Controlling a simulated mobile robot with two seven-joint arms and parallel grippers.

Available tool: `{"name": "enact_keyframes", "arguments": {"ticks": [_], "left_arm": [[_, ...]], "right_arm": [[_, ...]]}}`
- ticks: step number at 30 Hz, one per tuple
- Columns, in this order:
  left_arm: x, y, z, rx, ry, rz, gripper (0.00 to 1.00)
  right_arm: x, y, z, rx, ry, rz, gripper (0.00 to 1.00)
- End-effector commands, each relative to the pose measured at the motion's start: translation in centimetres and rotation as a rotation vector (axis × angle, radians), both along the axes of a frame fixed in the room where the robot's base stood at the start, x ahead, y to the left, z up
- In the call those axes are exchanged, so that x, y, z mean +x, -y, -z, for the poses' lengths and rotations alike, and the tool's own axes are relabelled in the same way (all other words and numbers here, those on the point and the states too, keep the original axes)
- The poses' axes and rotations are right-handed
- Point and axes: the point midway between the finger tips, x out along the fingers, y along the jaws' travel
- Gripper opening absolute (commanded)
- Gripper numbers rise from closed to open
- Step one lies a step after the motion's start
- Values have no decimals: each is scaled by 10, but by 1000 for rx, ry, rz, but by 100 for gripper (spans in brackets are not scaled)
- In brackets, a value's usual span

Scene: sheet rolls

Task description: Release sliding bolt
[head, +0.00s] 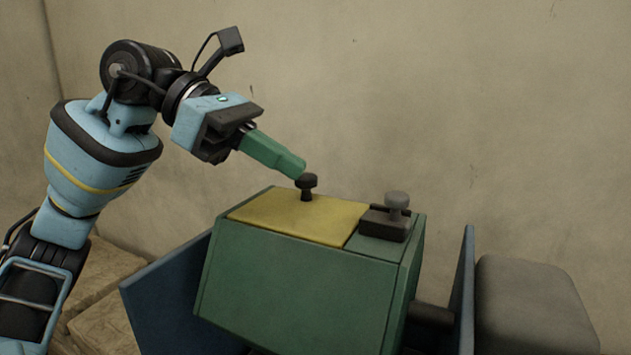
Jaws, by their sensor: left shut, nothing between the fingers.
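A green box (300,280) stands tilted in the middle of the head view, with a yellow panel (290,220) on its top. A black knob (306,188) stands up from the far part of the panel. The sliding bolt (388,222) is a dark block with a grey knob (397,200), on the box top just right of the panel. My left gripper (298,166) has green fingers, shut and empty. Its tips are just above and left of the black knob; I cannot tell whether they touch it. My right gripper is not in view.
Blue plates (168,290) flank the box at left and right. A grey rounded block (530,300) stands at the far right. Pale stone-like slabs (105,285) lie at the lower left. A plain wall is behind; the space above the box's right side is free.

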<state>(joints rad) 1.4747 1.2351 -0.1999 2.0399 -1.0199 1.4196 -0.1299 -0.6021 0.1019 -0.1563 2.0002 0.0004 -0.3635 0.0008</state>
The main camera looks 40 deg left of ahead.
Motion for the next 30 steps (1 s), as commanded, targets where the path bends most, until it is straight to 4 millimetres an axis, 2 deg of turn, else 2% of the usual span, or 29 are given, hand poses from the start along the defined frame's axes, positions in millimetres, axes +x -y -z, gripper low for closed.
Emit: {"name": "enact_keyframes", "arguments": {"ticks": [3, 9, 30], "left_arm": [[-8, -16, -11, -1, 0, -4, 0], [-16, -32, -21, 0, 1, -2, 0], [-19, -35, -23, 0, 0, -1, 0]], "right_arm": [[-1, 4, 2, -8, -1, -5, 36], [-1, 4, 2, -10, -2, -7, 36], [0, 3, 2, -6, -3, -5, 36]]}}
